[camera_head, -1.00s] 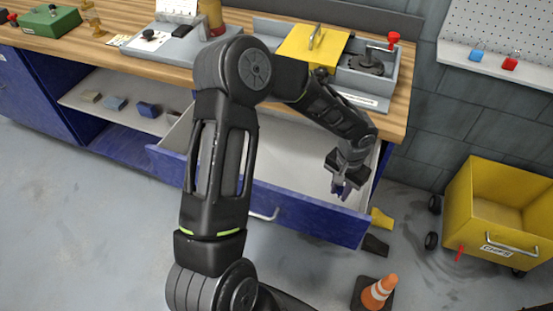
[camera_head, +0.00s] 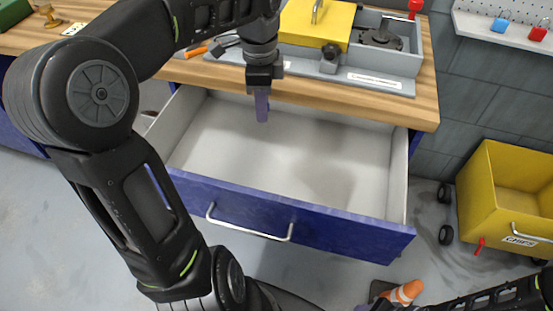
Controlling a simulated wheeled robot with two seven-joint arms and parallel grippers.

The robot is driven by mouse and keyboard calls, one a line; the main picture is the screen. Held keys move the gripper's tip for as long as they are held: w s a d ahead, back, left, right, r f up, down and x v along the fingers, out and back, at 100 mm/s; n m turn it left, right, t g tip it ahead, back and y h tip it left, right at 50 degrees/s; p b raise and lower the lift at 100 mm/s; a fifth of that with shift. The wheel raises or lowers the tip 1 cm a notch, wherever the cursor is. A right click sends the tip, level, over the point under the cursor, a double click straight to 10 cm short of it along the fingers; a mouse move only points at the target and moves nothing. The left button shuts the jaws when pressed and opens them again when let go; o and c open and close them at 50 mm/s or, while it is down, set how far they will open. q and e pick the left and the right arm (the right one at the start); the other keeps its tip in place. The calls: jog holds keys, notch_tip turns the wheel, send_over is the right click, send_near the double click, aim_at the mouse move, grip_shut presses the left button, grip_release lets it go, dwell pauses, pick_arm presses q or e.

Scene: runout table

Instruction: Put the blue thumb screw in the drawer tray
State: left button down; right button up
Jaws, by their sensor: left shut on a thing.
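The drawer tray (camera_head: 310,150) is pulled out under the worktop; its pale inside looks empty, and its blue front has a bar handle. My left gripper (camera_head: 262,106) points down over the drawer's back part, near the worktop's front edge. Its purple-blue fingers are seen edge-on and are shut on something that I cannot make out. I cannot pick out the blue thumb screw for certain in this view. My right arm comes in at the bottom right; only a small purple-blue bit of its gripper (camera_head: 363,308) shows at the bottom edge.
A grey fixture with a yellow cover (camera_head: 318,22) stands on the wooden worktop (camera_head: 425,105). A small blue item (camera_head: 499,25) and a red one (camera_head: 537,34) are at the wall shelf. A yellow cart (camera_head: 500,190) and an orange cone (camera_head: 403,292) stand on the floor at right.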

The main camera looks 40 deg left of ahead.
pick_arm(q)
jog(key=b, duration=0.2)
send_over(265, 167)
notch_tip(265, 167, down, 14)
jog(key=shift+r, duration=0.2)
jog(key=shift+f+b, duration=0.45)
jog(key=shift+f, duration=1.75)
jog(key=shift+f, duration=0.2)
jog(key=c, duration=1.2)
grip_release()
jog(key=shift+c, duration=0.2)
jog(key=shift+r, duration=0.15)
